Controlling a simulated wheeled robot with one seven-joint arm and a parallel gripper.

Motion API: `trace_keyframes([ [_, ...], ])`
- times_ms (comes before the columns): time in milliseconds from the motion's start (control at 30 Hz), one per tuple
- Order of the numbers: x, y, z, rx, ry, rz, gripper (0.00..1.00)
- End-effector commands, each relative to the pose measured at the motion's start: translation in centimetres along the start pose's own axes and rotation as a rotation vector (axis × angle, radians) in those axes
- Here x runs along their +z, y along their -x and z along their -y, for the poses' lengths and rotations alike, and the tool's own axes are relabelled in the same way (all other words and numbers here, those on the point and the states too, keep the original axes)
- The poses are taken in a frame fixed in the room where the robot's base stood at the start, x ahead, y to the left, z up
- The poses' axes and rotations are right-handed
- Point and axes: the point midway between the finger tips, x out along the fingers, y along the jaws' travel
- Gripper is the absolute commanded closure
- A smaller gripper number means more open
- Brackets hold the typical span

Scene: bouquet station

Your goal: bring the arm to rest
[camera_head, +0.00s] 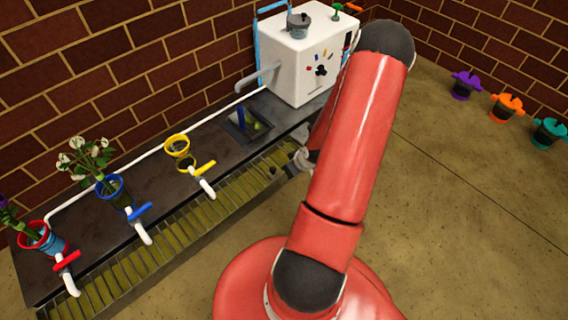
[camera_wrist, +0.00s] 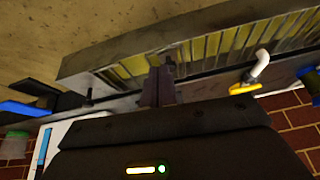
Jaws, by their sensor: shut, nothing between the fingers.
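My red arm bends over the right part of the head view and partly hides my gripper (camera_head: 285,170). The gripper is at the right end of the bench's slatted front strip, left of the arm. In the wrist view my gripper's two dark fingers (camera_wrist: 158,86) are together, with nothing between them. Beyond them is the slatted strip (camera_wrist: 215,45). I cannot tell how far the fingers are from the bench edge.
The dark bench (camera_head: 118,222) holds a red pot (camera_head: 35,238), a blue pot (camera_head: 110,188) with white flowers, a yellow pot (camera_head: 178,147) and a white machine (camera_head: 298,62). Purple (camera_head: 464,86), orange (camera_head: 507,107) and teal (camera_head: 549,134) items stand on the open floor at right.

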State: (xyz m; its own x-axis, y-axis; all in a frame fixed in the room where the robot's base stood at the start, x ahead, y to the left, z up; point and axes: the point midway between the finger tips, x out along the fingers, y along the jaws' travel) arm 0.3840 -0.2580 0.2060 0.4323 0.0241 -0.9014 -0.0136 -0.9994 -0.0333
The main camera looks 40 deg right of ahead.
Motion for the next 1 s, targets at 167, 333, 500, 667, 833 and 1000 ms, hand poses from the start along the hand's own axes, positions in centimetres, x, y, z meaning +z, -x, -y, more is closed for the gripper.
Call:
trace_keyframes([
  [167, 1.7, 1.6, -0.1, 0.001, 0.001, -0.002, 1.0],
  [333, 2.3, 2.1, -0.2, 0.001, 0.002, -0.003, 1.0],
  [500, 2.3, 2.1, -0.2, 0.001, 0.003, -0.003, 1.0],
  [667, 1.0, 3.5, -0.2, 0.023, 0.027, 0.021, 1.0],
  [833, -3.4, 8.9, 0.5, 0.106, 0.087, 0.096, 1.0],
  [1000, -8.6, 16.1, 3.3, 0.201, 0.117, 0.142, 1.0],
])
